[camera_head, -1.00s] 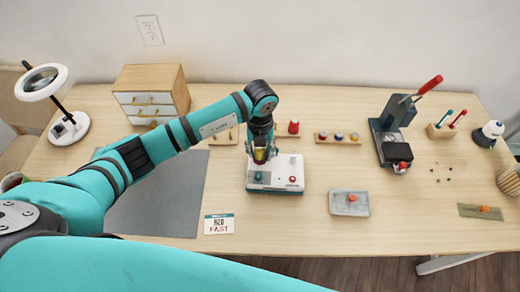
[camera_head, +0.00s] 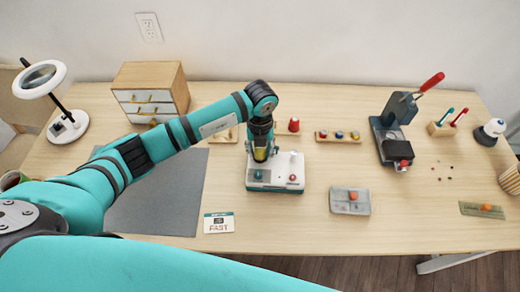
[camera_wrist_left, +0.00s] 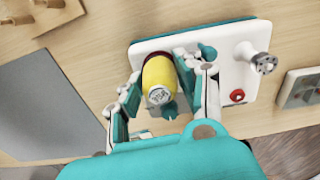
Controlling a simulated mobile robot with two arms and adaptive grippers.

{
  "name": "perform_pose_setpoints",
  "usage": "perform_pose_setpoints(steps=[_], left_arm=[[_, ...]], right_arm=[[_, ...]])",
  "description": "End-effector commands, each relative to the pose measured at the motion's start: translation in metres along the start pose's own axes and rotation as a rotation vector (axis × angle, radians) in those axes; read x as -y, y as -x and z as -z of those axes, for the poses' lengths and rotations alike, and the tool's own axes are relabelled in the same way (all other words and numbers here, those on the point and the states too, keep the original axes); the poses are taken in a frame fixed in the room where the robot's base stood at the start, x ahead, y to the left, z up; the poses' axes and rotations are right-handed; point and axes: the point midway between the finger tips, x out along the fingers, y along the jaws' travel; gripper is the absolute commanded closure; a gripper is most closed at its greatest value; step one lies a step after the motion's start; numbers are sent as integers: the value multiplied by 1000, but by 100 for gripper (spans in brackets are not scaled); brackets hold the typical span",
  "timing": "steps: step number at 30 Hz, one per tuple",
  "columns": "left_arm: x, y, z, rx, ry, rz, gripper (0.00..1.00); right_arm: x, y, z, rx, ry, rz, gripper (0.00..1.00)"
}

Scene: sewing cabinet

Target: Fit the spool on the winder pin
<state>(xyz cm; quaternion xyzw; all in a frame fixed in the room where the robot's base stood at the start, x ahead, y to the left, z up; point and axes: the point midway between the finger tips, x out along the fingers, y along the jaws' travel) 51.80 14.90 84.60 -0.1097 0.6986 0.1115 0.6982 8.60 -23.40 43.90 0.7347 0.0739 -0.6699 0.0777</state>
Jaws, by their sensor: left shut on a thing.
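The yellow spool (camera_wrist_left: 158,80) is gripped between the fingers of my left gripper (camera_wrist_left: 165,95), its pale end facing the wrist camera. In the head view my left gripper (camera_head: 262,152) is over the back left part of the winder (camera_head: 274,184), a white box with a teal edge. The winder also shows in the wrist view (camera_wrist_left: 232,100), with a teal knob (camera_wrist_left: 207,51), a metal-topped post (camera_wrist_left: 264,63) and a red button (camera_wrist_left: 237,96). I cannot make out the winder pin; the spool and fingers cover part of the winder. My right gripper is not in view.
A red spool (camera_head: 294,125) stands behind the winder, beside a wooden rack (camera_head: 325,138) of small spools. A grey tray (camera_head: 342,208) lies to the right, a card (camera_head: 219,223) in front. The dark press (camera_head: 392,130) stands farther right. A grey mat (camera_head: 150,205) lies left.

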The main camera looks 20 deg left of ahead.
Motion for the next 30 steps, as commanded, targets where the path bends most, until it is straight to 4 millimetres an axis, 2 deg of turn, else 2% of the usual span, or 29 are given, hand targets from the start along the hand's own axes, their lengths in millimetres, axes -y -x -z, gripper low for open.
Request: perform_pose_setpoints(steps=[18,19,24,30], left_arm=[[0,-5,0,0,0,0,82],[0,-5,0,0,0,0,60],[0,-5,0,0,0,0,38],[0,-5,0,0,0,1,37]], right_arm=[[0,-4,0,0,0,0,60],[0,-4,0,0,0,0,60],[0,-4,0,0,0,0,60],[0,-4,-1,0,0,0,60]])
